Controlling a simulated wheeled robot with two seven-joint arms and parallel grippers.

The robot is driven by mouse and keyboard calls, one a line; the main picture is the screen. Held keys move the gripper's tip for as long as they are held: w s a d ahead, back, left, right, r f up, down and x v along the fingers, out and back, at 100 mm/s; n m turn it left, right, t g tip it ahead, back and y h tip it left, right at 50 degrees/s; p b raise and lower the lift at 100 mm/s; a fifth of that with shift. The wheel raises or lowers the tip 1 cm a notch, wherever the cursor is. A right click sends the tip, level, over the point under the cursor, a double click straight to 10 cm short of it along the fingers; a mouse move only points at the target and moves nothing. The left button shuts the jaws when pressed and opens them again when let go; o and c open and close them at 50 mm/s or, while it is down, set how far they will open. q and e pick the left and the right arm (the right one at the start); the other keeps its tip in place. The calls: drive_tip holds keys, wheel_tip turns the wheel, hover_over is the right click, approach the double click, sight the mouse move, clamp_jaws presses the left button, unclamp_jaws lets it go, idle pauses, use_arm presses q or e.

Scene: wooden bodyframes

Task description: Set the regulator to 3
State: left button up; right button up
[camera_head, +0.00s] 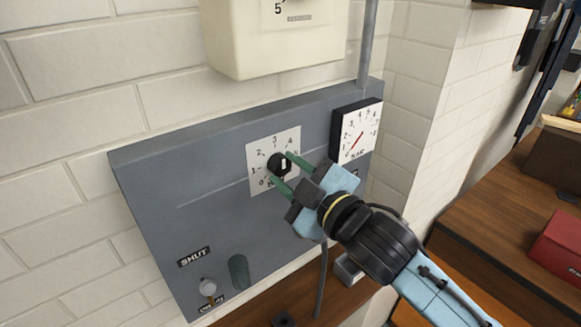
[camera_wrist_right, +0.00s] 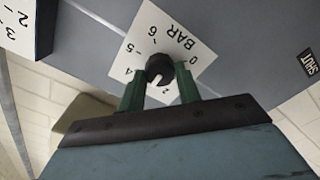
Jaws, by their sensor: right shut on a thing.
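The regulator is a black round knob (camera_head: 279,164) on a white dial plate (camera_head: 261,147) with numbers from 0 upward, fixed to a grey panel. My right gripper (camera_head: 283,174) has its two green fingers on either side of the knob and is shut on it. The right wrist view shows the knob (camera_wrist_right: 160,68) between the fingertips (camera_wrist_right: 159,80). A white mark shows on the knob; I cannot tell exactly which number it points at. A square white gauge (camera_head: 355,132) with a red needle sits right of the dial. My left gripper is not in view.
A cream box (camera_head: 270,50) hangs above. A wooden bench with a red box (camera_head: 558,250) is at the right.

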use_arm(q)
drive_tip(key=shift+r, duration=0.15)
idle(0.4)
use_arm(e)
drive_tip(key=o, duration=1)
drive_tip(key=shift+c, duration=0.2)
